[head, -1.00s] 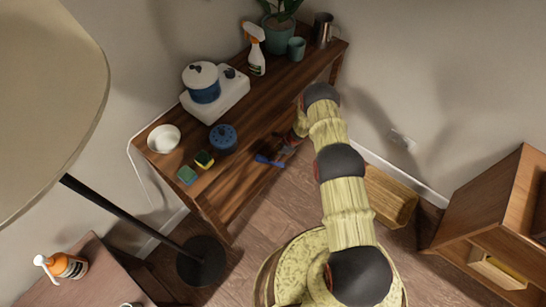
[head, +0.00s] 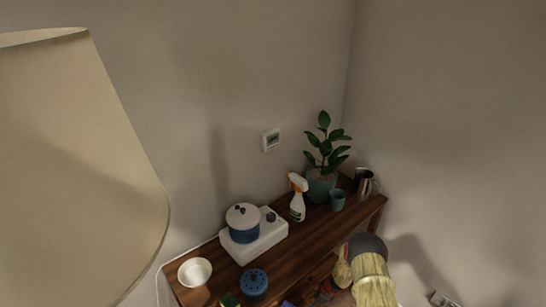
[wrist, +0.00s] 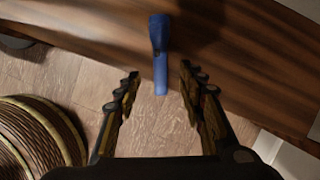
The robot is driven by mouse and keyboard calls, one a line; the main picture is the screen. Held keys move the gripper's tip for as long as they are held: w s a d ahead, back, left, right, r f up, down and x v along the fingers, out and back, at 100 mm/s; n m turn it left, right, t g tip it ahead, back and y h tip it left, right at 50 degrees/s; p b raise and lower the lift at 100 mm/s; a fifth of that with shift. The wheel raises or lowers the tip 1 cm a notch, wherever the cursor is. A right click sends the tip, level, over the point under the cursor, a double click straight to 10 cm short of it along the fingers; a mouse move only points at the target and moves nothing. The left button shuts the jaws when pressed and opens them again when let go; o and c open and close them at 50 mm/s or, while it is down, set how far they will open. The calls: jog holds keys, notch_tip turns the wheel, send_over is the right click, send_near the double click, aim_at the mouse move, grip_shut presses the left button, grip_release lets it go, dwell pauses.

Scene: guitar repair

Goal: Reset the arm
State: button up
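My arm (head: 372,278) shows at the lower right of the head view, in front of the wooden shelf table. In the head view my gripper is mostly hidden at the bottom edge.
On the table stand a white bowl (head: 195,271), a blue pot (head: 243,231) on a white cooker (head: 262,242), a blue round container (head: 254,283), a spray bottle (head: 297,203), a teal cup (head: 337,200), a potted plant (head: 322,186) and a metal pitcher (head: 362,181). A lampshade (head: 75,170) fills the left.

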jog(key=s+a+r+n+g+y, duration=0.2)
jog(key=s+a+r+n+g, duration=0.15)
jog(key=s+n, duration=0.55)
jog(key=s+r+n+h, duration=0.1)
jog(key=s+r+n, duration=0.2)
jog(key=r, duration=0.8)
jog(key=s+r+n+h, duration=0.1)
jog(key=s+r+n, duration=0.2)
jog(key=r, duration=0.9)
jog(key=s+r+n, duration=0.3)
jog(key=s+r, duration=0.1)
jog(key=r, duration=0.7)
jog(key=s+r+n+t+h, duration=0.1)
jog(key=s+r+n+t, duration=0.1)
jog(key=s+r, duration=0.4)
jog(key=s+r+n+t+h+p, duration=0.1)
jog(key=s+r, duration=0.5)
jog(key=r, duration=1.1)
jog(key=s+a+r+n+t+h+p, duration=0.1)
jog(key=s+r+n+t, duration=0.2)
jog(key=s+r, duration=0.4)
notch_tip(320, 180, up, 5)
jog(key=shift+f+t+h, duration=0.15)
jog(key=shift+t+h, duration=0.25)
jog(key=shift+t, duration=0.05)
jog(key=shift+a, duration=0.1)
jog(key=shift+c, duration=1.3)
